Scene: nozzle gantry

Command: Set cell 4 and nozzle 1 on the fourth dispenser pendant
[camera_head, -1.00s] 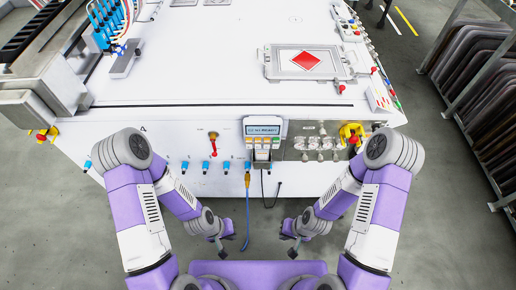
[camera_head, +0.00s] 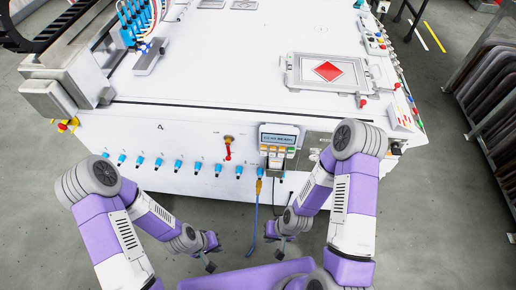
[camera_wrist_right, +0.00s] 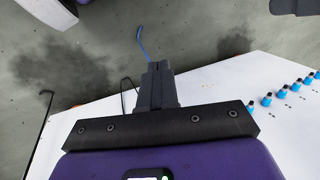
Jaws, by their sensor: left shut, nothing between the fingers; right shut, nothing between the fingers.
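A pendant (camera_head: 278,139) with a small lit screen and rows of coloured keys hangs on the front of the white machine. Its screen text is too small to read surely. My left gripper (camera_head: 211,267) is shut and empty, low in front of the machine and left of the pendant. My right gripper (camera_head: 279,254) is shut and empty below the pendant, well apart from it. The right wrist view shows its closed fingers (camera_wrist_right: 157,72) over the floor and the machine's edge. No other pendant shows.
The white machine (camera_head: 220,80) fills the middle. Blue-tipped fittings (camera_head: 179,166) and a red-handled valve (camera_head: 228,148) line its front. A blue cable (camera_head: 256,210) hangs below the pendant. Dark panels stand in a rack (camera_head: 490,95) at right. Grey floor is open at left.

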